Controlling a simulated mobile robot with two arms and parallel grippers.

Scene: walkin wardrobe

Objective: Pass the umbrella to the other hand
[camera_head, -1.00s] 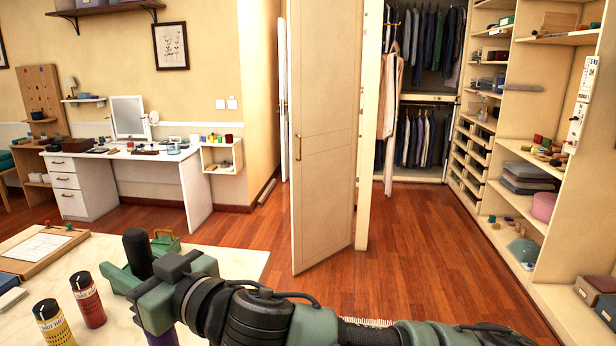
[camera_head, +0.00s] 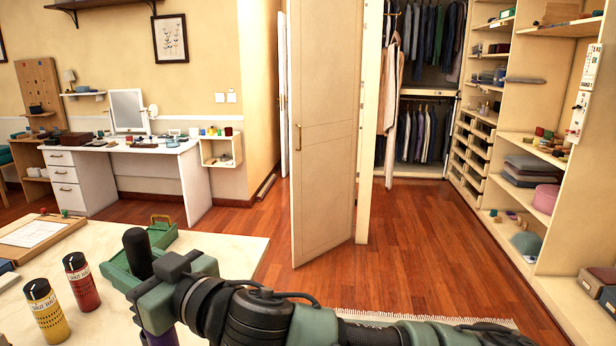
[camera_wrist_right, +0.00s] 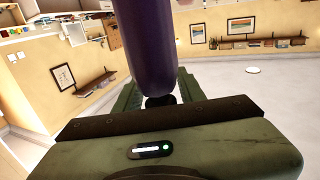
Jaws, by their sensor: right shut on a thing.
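The umbrella shows in the head view as a black handle end (camera_head: 137,250) standing up from my right gripper (camera_head: 128,278), with a bit of its purple body below. In the right wrist view its purple body (camera_wrist_right: 147,50) runs from the top edge down between the fingers of my right gripper (camera_wrist_right: 160,98). The right gripper is shut on the umbrella and holds it roughly upright, above or beside the near table's edge; the exact gap is unclear. Much of the umbrella is hidden by the gripper or out of frame. My left gripper is not in view.
A pale table (camera_head: 225,258) is at the near left, with a yellow can (camera_head: 46,310), a red can (camera_head: 81,283), a wooden board with paper (camera_head: 35,235) and a green box (camera_head: 163,232) close behind the gripper. An ajar door (camera_head: 322,140) stands beyond; wooden floor (camera_head: 420,250) is open at right.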

